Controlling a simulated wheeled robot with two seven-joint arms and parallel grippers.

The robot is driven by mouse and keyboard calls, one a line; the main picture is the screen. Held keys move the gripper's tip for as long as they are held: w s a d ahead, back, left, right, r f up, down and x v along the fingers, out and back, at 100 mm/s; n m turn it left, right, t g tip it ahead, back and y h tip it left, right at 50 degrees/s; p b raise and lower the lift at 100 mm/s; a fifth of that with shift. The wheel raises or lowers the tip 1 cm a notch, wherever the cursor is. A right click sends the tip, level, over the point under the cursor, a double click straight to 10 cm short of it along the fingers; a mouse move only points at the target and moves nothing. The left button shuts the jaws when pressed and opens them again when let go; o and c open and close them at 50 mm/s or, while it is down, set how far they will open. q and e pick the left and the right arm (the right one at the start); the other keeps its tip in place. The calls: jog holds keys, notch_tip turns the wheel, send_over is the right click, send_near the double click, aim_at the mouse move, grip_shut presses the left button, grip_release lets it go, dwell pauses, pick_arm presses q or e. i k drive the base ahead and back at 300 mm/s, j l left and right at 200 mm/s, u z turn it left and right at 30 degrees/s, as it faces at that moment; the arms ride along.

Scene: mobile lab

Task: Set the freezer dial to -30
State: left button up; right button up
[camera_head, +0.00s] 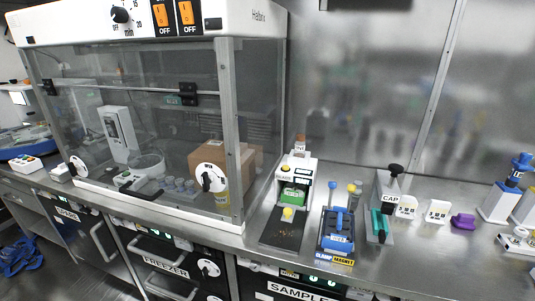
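The freezer (152,248) is a dark under-counter unit with a FREEZER label, at the lower left of the head view. Its dial (208,268) is a black knob on a white round face, at the right end of the freezer's front, below the counter edge. The marks on the face are too small to read, so I cannot tell its setting. A small lit display shows above the dial. Neither of my grippers is in view.
A clear-walled hood (232,130) stands on the counter above the freezer, with similar dials (210,178) on its front. A blue rack (337,232) and other labware stand right. Blue items (20,256) lie on the floor.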

aim_at(117, 221)
jog(key=u, duration=1.35)
jog(key=i+j, duration=0.2)
jog(key=i+j+z, duration=0.1)
jog(key=j, duration=0.25)
jog(key=i, duration=0.05)
